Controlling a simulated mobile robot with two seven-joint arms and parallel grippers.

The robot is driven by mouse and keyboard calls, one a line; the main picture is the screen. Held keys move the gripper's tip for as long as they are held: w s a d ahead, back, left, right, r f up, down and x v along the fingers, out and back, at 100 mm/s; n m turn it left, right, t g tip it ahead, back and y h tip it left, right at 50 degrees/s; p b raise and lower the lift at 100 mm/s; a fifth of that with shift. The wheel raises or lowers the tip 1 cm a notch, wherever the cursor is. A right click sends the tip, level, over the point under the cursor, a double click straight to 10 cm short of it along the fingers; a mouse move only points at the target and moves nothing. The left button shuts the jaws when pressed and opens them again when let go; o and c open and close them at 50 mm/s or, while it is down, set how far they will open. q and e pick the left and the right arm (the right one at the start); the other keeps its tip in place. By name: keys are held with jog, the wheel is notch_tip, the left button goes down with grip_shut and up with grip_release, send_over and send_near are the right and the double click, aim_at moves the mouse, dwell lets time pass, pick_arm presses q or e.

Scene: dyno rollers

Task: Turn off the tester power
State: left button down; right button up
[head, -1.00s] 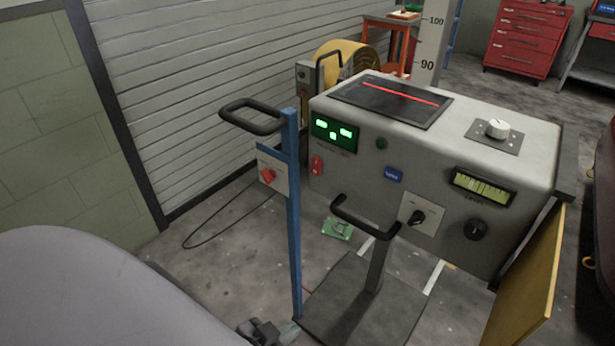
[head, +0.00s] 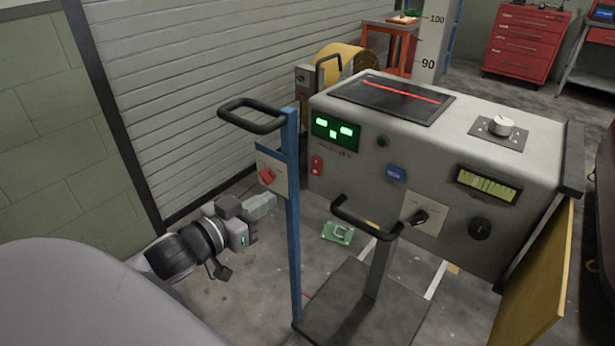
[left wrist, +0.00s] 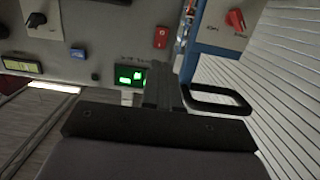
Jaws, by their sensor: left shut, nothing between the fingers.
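The tester is a grey cabinet (head: 440,140) with a lit green display (head: 335,131) on its front. Below the display is a small red switch (head: 317,165), which also shows in the left wrist view (left wrist: 161,37). A red rotary knob (head: 267,177) sits on a plate on the blue post in front of the cabinet; it also shows in the left wrist view (left wrist: 235,19). My left gripper (head: 268,200) is low, left of the post and below the knob plate, shut and empty. Its closed fingers (left wrist: 158,80) point toward the cabinet front, apart from the switch. My right gripper is not in view.
A black handle loop (head: 252,116) tops the blue post, and another black handle (head: 365,222) stands before the cabinet. A black selector (head: 418,217) and black knob (head: 480,229) are on the front. A green circuit board (head: 338,233) lies on the floor.

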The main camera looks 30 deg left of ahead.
aim_at(316, 172)
pick_arm(q)
jog(key=w, duration=0.4)
jog(key=w+f, duration=0.1)
jog(key=w, duration=0.4)
jog(key=w+d+f, duration=0.1)
jog(key=w, duration=0.3)
jog(key=shift+w, duration=0.35)
